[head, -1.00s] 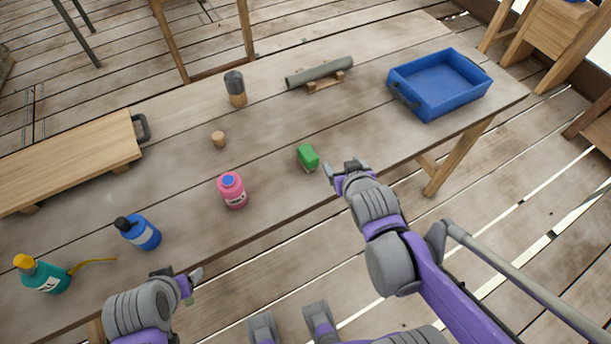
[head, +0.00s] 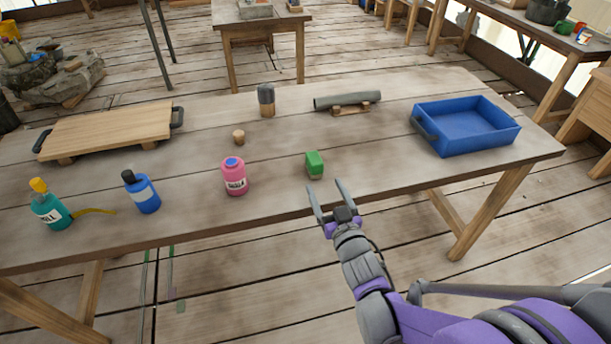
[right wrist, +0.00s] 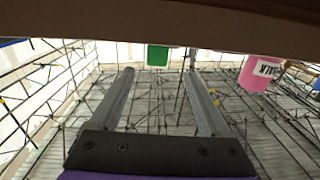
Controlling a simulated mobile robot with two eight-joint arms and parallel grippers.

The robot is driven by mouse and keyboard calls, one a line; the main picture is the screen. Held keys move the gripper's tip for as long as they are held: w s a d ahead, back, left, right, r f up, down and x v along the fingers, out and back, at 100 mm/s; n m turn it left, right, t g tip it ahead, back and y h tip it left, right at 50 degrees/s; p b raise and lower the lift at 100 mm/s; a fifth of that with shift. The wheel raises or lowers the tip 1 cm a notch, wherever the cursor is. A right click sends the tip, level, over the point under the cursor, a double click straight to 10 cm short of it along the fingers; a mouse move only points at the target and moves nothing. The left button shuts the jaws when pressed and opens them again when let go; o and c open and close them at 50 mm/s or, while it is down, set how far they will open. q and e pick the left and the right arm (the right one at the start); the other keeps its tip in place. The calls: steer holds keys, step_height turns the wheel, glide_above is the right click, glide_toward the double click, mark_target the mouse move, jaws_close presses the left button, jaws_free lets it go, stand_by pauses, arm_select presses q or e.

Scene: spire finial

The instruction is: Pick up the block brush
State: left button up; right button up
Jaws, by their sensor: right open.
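A small green block (head: 315,164), which looks like the block brush, stands on the table near its front edge. Any bristles are too small to make out. My right gripper (head: 329,190) is open and empty at the table's front edge, just in front of the block and apart from it. In the right wrist view the green block (right wrist: 157,56) shows beyond the two spread fingers (right wrist: 158,85), roughly between them, partly cut off by a brown band across the top. My left gripper is not in view.
A blue bottle (head: 143,193) and teal bottle (head: 49,206) stand further left. A blue tray (head: 470,142) sits right; a grey roll (head: 345,101) lies behind.

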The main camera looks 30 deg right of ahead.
mark_target(314, 161)
steer(key=x, duration=0.5)
steer(key=shift+w+f, duration=0.1)
steer(key=shift+w, duration=0.25)
steer(key=shift+d+b+x, duration=0.1)
steer(key=shift+b+x, duration=0.2)
steer(key=shift+x, duration=1.05)
steer(key=shift+d+b+x, duration=0.15)
steer(key=shift+b+x, duration=0.15)
steer(key=shift+x, duration=1.05)
steer(key=shift+s, duration=0.1)
jaws_close()
